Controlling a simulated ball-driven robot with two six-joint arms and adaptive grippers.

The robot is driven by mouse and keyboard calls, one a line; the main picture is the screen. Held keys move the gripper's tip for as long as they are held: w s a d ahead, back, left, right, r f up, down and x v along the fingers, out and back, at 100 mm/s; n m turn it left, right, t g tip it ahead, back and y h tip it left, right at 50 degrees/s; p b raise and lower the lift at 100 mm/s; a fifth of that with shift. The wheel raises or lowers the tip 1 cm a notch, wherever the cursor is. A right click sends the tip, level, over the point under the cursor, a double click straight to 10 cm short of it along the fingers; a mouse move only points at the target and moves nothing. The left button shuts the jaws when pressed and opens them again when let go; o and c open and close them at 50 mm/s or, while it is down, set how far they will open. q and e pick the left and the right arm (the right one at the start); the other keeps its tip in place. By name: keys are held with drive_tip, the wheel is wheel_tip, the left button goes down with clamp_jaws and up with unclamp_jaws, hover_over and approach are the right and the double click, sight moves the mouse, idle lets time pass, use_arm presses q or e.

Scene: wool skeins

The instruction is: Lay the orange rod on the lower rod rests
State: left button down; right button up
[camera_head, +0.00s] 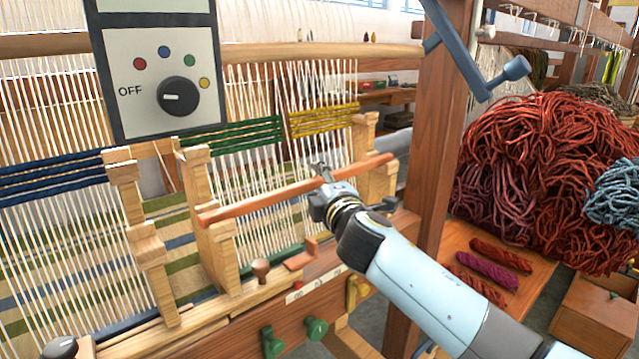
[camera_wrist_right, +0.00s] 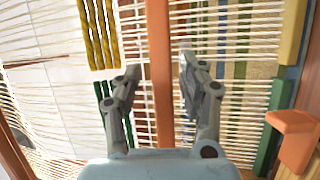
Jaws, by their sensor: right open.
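The orange rod (camera_head: 265,198) lies slantwise in front of the loom's pale warp threads. Its left end is at the lower step of a wooden post, the left lower rest (camera_head: 215,240). Its right end is at the lower step of the right post, the right lower rest (camera_head: 383,182). The rod appears to lie on both. My right gripper (camera_head: 321,173) is at the rod, right of its middle. In the wrist view the rod (camera_wrist_right: 158,100) passes between the spread fingers (camera_wrist_right: 159,66), with a gap on each side. My left gripper is out of view.
A control box with a black dial (camera_head: 180,96) hangs at upper left. Blue, green (camera_head: 235,137) and yellow (camera_head: 322,119) yarn bands cross the warp behind. A wooden loom upright (camera_head: 448,110) stands right of the gripper. A wool heap (camera_head: 550,165) and small skeins (camera_head: 487,272) lie further right.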

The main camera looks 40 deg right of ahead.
drive_tip(key=shift+r, duration=0.1)
drive_tip(key=b+v, duration=0.1)
drive_tip(key=v, duration=1.1)
drive_tip(key=s+f+m+g+y, duration=0.1)
drive_tip(key=s+f+m+g, duration=0.3)
drive_tip(key=f, duration=0.9)
drive_tip(key=s+f+g+y, duration=0.15)
drive_tip(key=s+f, duration=0.35)
drive_tip(key=f, duration=0.7)
drive_tip(key=s+f+m+g+y, duration=0.1)
drive_tip(key=s+f+m+g, duration=0.3)
drive_tip(key=f, duration=0.9)
drive_tip(key=s+a+f+m+g, duration=0.15)
drive_tip(key=s+f, duration=0.35)
drive_tip(key=s, duration=0.5)
drive_tip(key=s+f+m+g, duration=0.3)
drive_tip(key=s+f, duration=0.2)
drive_tip(key=s, duration=0.5)
drive_tip(key=s+f+m+g, duration=0.2)
drive_tip(key=s+f, duration=0.4)
drive_tip(key=s, duration=0.5)
drive_tip(key=shift+n+y, duration=0.35)
drive_tip(key=shift+y, duration=0.1)
wheel_tip(320, 180, down, 6)
drive_tip(key=b, duration=0.6)
drive_tip(key=shift+s+a+r, duration=0.1)
drive_tip(key=shift+r, duration=0.1)
